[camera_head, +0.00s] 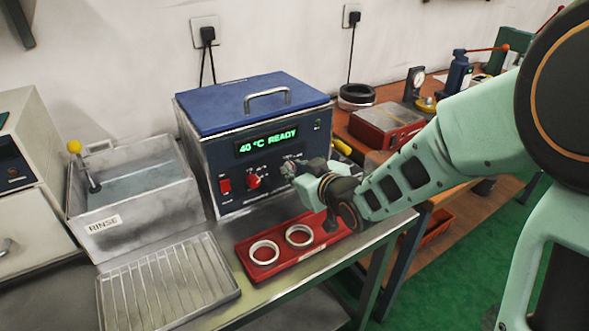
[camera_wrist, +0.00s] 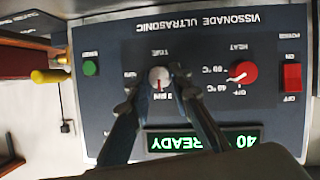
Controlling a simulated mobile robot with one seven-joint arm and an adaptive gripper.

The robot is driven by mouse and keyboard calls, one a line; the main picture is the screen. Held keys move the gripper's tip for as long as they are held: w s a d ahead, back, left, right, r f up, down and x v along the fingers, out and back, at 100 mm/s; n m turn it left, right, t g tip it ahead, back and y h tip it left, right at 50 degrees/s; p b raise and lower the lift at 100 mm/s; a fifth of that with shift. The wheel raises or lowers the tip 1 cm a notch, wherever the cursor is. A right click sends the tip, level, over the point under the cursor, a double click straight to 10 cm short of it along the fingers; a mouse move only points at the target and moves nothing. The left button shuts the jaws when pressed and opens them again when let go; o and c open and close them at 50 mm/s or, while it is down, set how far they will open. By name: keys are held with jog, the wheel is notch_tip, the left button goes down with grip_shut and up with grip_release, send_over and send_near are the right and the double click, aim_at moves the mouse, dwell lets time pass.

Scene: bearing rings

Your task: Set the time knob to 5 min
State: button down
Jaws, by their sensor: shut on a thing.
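The ultrasonic bath (camera_head: 258,140) is a steel box with a blue lid and a dark front panel; its display reads 40 °C READY. The time knob (camera_wrist: 159,74) is pale grey with a red pointer line, on the panel, which appears upside down in the wrist view. My gripper (camera_wrist: 161,81) is shut on the time knob, a finger on either side. The pointer points down in that picture, towards a partly hidden MIN label; I cannot read its number surely. In the head view my gripper (camera_head: 296,170) is at the panel's right and hides the time knob.
The red heat knob (camera_wrist: 243,72) and red power switch (camera_wrist: 292,77) sit beside the time knob; a green button (camera_wrist: 90,68) is on the other side. A red tray (camera_head: 246,248) with two metal rings lies in front. A rinse basin (camera_head: 130,215) stands left.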

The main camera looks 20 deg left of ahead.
jog(key=shift+d+r+p, duration=0.1)
jog(key=shift+r+p, duration=0.05)
jog(key=shift+p, duration=0.15)
jog(key=m+p, duration=0.1)
jog(key=p, duration=0.2)
jog(key=shift+w+r+g+y, duration=0.1)
jog(key=shift+r+g+y, duration=0.1)
jog(key=shift+g+y, duration=0.15)
jog(key=m+g+y+p, duration=0.1)
jog(key=m+p, duration=0.1)
jog(key=p, duration=0.2)
jog(key=shift+w+d+p, duration=0.1)
jog(key=shift+d+p, duration=0.05)
jog(key=shift+p, duration=0.25)
jog(key=m+g+y+p, duration=0.1)
jog(key=m+p, duration=0.1)
jog(key=p, duration=0.2)
jog(key=shift+w+f, duration=0.1)
jog(key=shift+f+m+g+y+p, duration=0.25)
jog(key=shift+m+g+y+p, duration=0.35)
jog(key=shift+m+p, duration=0.75)
jog(key=shift+f, duration=0.1)
jog(key=c, duration=1.7)
grip_release()
jog(key=shift+c, duration=0.2)
